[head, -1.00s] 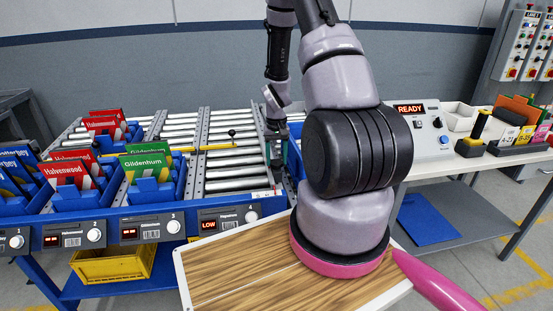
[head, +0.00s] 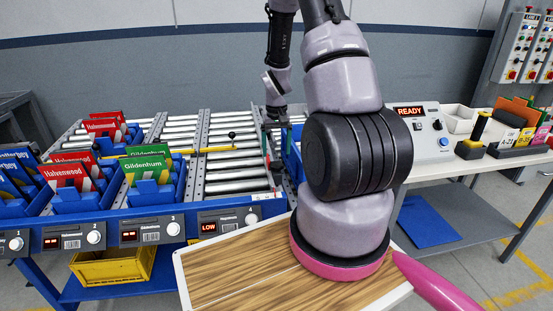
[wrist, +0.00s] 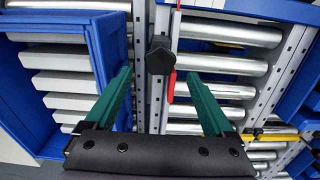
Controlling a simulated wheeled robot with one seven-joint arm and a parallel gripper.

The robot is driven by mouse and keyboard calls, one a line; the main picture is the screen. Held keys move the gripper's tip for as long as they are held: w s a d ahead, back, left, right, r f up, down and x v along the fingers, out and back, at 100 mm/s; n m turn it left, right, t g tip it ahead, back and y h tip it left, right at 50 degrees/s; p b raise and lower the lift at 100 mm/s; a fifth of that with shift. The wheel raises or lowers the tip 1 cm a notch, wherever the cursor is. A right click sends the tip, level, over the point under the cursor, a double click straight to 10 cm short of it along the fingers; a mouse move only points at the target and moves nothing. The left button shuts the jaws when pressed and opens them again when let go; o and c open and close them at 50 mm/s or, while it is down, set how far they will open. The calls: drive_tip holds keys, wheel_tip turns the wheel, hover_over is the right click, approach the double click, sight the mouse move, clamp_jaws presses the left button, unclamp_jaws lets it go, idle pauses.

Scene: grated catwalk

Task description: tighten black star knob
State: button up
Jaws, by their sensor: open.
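The black star knob (wrist: 159,56) shows in the wrist view on a grey slotted rail, with a red strip (wrist: 172,80) running beside it. My gripper (wrist: 158,78) is open, with its two green fingers apart. In the picture the knob lies between the lines of the fingers, just beyond their tips. Nothing is held. I cannot tell the height gap or whether the knob touches the rail fully. In the head view my gripper (head: 276,125) hangs over the rail at the right end of the rollers, small and partly hidden by my arm.
Metal rollers (wrist: 230,64) and a yellow bar (wrist: 275,138) lie right of the rail in the wrist view. A blue bin (wrist: 85,32) stands left. In the head view, blue bins with red and green cards (head: 147,168) stand left, and a wooden board (head: 225,274) lies in front.

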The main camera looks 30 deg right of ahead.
wheel_tip(320, 180, up, 6)
idle(0.6)
wheel_tip(320, 180, up, 20)
drive_tip(key=f+t, duration=0.1)
drive_tip(key=t, duration=0.2)
hover_over(277, 164)
drive_tip(key=s+a, duration=0.5)
drive_tip(key=a, duration=0.2)
drive_tip(key=s+a+r+t+y, duration=0.2)
drive_tip(key=s+a+r+t, duration=0.2)
drive_tip(key=s+r, duration=0.8)
drive_tip(key=s+a, duration=0.2)
drive_tip(key=shift+s+a+r+m, duration=0.15)
drive_tip(key=shift+s+a+m, duration=0.15)
drive_tip(key=shift+s+m, duration=0.1)
